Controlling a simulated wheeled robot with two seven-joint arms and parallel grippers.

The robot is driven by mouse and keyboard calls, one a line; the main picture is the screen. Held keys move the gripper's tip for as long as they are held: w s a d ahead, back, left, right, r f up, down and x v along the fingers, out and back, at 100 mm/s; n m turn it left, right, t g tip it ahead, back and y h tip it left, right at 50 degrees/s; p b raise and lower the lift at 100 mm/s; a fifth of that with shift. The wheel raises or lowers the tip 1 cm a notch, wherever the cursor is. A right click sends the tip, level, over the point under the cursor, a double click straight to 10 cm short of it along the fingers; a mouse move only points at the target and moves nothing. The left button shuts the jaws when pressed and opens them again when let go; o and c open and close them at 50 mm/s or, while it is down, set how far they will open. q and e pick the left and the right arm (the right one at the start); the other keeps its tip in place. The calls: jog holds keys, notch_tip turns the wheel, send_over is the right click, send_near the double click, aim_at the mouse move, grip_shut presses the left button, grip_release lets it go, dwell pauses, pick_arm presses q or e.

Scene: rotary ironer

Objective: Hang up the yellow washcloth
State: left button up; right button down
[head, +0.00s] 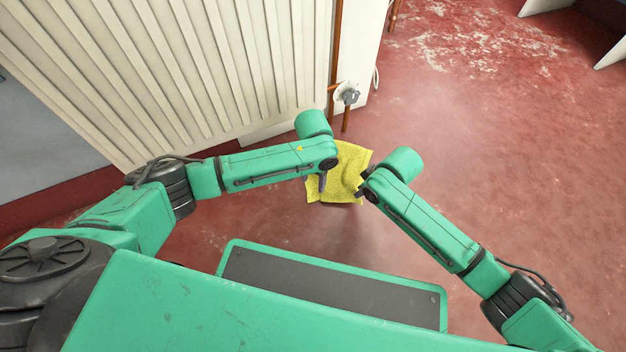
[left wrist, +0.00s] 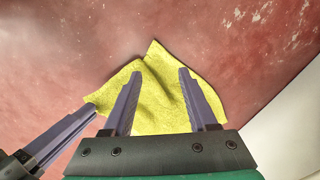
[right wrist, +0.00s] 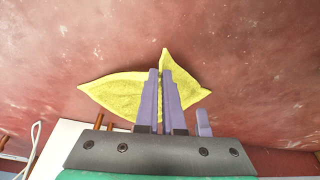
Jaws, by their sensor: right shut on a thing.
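The yellow washcloth (head: 347,172) is in the middle of the head view, between my two grippers. My right gripper (head: 363,192) is shut on the washcloth; in the right wrist view its closed fingers (right wrist: 161,75) pinch the cloth (right wrist: 118,92), which spreads out to both sides. My left gripper (head: 322,183) is at the left part of the cloth. In the left wrist view its two fingers (left wrist: 158,75) stand apart, with the cloth (left wrist: 160,95) showing between and beyond them. Part of the cloth is hidden behind my left gripper in the head view.
A cream ribbed radiator-like panel (head: 190,65) stands at the upper left. Copper pipes and a grey valve (head: 348,96) are just beyond the cloth, beside a white panel (head: 362,45). The red floor (head: 500,150) is clear to the right.

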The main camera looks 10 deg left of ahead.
pick_arm(q)
jog(key=shift+o, duration=0.4)
jog(key=shift+w+r, duration=0.1)
jog(key=shift+r, duration=0.3)
send_near(312, 194)
notch_tip(312, 194, down, 6)
jog(key=shift+d+f, duration=0.15)
jog(key=shift+f, duration=0.05)
jog(key=shift+c, duration=0.5)
jog(key=shift+f, duration=0.1)
grip_shut()
